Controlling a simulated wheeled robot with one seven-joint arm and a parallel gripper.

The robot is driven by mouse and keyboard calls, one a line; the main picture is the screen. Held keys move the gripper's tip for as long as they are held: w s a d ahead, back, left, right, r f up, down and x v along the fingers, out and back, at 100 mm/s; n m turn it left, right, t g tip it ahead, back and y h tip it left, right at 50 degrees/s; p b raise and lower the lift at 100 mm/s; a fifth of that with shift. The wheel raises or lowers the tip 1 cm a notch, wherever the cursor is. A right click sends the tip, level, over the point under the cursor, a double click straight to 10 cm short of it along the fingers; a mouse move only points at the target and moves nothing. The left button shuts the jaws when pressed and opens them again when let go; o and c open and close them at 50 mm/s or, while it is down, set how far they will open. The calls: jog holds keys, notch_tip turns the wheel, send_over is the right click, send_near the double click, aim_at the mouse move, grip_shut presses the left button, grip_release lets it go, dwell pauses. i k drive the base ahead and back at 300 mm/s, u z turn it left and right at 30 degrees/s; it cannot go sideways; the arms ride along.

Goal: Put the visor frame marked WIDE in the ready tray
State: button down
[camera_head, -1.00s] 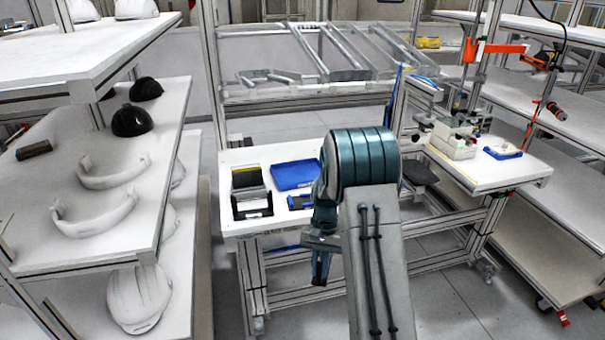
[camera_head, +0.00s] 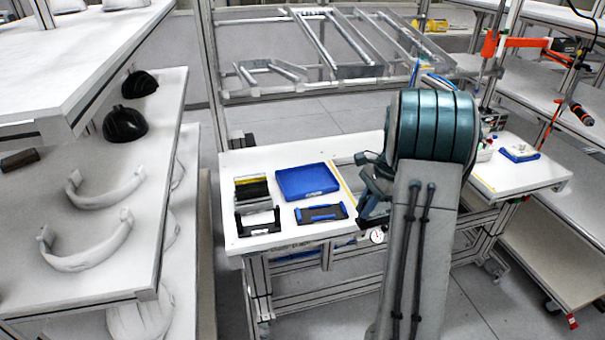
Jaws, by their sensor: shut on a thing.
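My gripper (camera_head: 368,218) is at the right side of the white bench, partly hidden by my own arm. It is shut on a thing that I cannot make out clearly. A blue tray (camera_head: 307,180) lies at the back of the bench, left of my gripper. A dark piece with blue edges (camera_head: 320,213) lies in front of it. A black frame-like piece (camera_head: 258,224) stands at the front left of the bench. No WIDE mark or tray label is legible, so I cannot tell which of these is the ready tray.
A black-and-yellow item (camera_head: 251,188) lies behind the black piece. White curved bands (camera_head: 88,247) and black shells (camera_head: 125,123) are on the left shelf. A metal rack (camera_head: 330,70) stands behind the bench. A second bench (camera_head: 515,175) is at the right.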

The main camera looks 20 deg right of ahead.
aim_at(308, 183)
jog(key=i, duration=1.05)
